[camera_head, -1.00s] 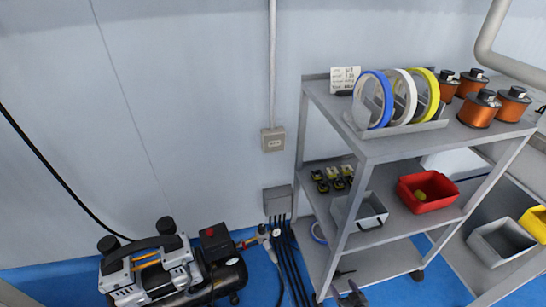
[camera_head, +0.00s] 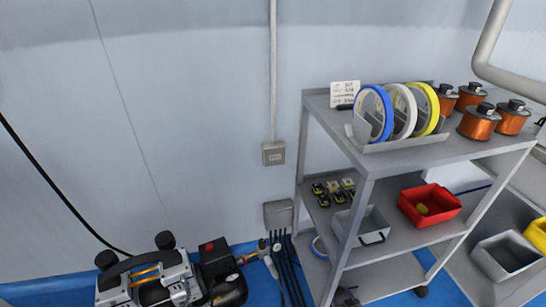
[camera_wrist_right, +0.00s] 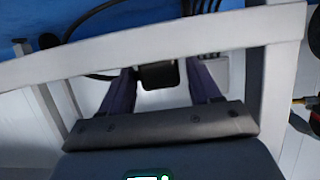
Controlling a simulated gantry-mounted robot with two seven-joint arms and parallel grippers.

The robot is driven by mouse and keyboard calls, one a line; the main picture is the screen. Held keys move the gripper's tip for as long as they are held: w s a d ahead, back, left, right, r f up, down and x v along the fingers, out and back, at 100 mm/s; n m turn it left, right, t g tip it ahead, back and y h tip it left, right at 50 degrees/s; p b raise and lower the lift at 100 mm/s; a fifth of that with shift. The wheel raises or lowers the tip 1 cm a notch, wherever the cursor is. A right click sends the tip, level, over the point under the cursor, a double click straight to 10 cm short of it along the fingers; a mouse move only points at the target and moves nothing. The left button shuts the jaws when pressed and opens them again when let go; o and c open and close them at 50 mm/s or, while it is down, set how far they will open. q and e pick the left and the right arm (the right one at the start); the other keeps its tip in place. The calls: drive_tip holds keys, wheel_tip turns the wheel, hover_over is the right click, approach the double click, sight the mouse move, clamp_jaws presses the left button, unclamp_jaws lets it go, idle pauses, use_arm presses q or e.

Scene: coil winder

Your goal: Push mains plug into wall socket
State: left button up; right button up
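A small grey wall box (camera_head: 273,153) with a dark marking on its face sits below a vertical conduit; it looks like the socket. A black plug-like block (camera_wrist_right: 158,76) shows in the right wrist view, with a black cable running off to its left. It lies between the two dark fingers of my right gripper (camera_wrist_right: 161,72). I cannot tell whether the fingers touch it. In the head view, the right gripper (camera_head: 346,297) is a small dark shape low at the cart, at the bottom edge. My left gripper is not in view.
A grey cart (camera_head: 365,160) with tape rolls, copper coils and bins stands right of the wall box. A lower box (camera_head: 278,214) has several black cables hanging from it. A compressor (camera_head: 165,280) stands at lower left.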

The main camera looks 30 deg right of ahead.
drive_tip(key=shift+s, duration=0.1)
drive_tip(key=c, duration=0.7)
drive_tip(key=shift+o, duration=0.2)
drive_tip(key=shift+r+p, duration=2.45)
drive_tip(key=shift+r, duration=0.05)
drive_tip(key=shift+c, duration=0.7)
